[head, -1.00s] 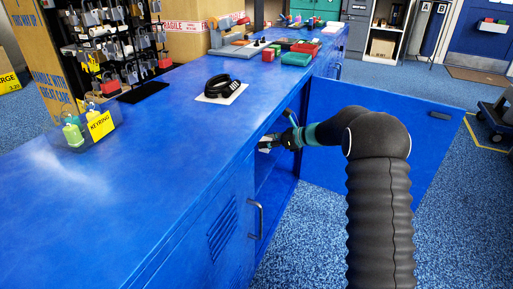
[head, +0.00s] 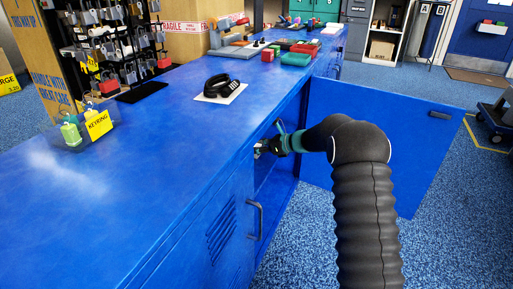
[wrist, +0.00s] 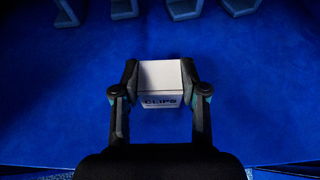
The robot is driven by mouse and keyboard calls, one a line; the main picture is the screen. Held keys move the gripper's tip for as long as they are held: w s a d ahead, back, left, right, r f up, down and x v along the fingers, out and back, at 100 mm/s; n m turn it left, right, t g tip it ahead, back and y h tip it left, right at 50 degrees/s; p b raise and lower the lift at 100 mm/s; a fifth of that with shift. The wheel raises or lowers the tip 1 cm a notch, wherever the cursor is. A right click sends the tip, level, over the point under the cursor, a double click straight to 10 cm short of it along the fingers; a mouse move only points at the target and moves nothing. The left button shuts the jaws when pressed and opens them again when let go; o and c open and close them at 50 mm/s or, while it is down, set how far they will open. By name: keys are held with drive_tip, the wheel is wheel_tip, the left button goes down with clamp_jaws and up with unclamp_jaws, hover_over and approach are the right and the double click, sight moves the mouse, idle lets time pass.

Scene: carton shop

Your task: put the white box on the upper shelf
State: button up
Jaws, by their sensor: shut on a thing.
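The white box (wrist: 160,77), with "CLIPS" printed on its front, sits between the two fingers of my gripper (wrist: 160,85) in the wrist view. My gripper is shut on its sides. In the head view my gripper (head: 261,149) is inside the open cabinet under the blue counter, partly hidden by the counter edge. The box is barely visible there. A blue shelf surface (wrist: 60,110) lies behind and around the box in the wrist view. I cannot tell whether the box touches it.
Several shadowed objects line the top of the wrist view, including a pale one (wrist: 238,7). The cabinet door (head: 405,140) stands open at the right.

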drive_tip(key=o, duration=1.1)
drive_tip(key=shift+f, duration=0.1)
drive_tip(key=shift+o, duration=0.2)
drive_tip(key=p+v, duration=0.1)
drive_tip(key=v, duration=1.1)
drive_tip(key=s+d+r+n+g+h, duration=0.1)
drive_tip(key=s+r+n+h, duration=0.2)
drive_tip(key=s+r+n, duration=0.55)
drive_tip(key=s+d+r+n+g+h, duration=0.1)
drive_tip(key=s+r+n+h, duration=0.2)
drive_tip(key=s, duration=1.1)
drive_tip(key=s+d+n+t+h, duration=0.1)
drive_tip(key=s+d+n+h, duration=0.1)
drive_tip(key=s, duration=0.6)
drive_tip(key=s+d+f+n+t+h, duration=0.1)
drive_tip(key=s+d+n+h, duration=0.1)
drive_tip(key=s+d+n, duration=0.2)
drive_tip(key=s+d+n+t+h, duration=0.1)
drive_tip(key=s+d+n, duration=0.3)
drive_tip(key=s, duration=0.7)
drive_tip(key=shift+s+f+h, duration=0.2)
drive_tip(key=shift+s+h, duration=0.15)
drive_tip(key=shift+h, duration=0.45)
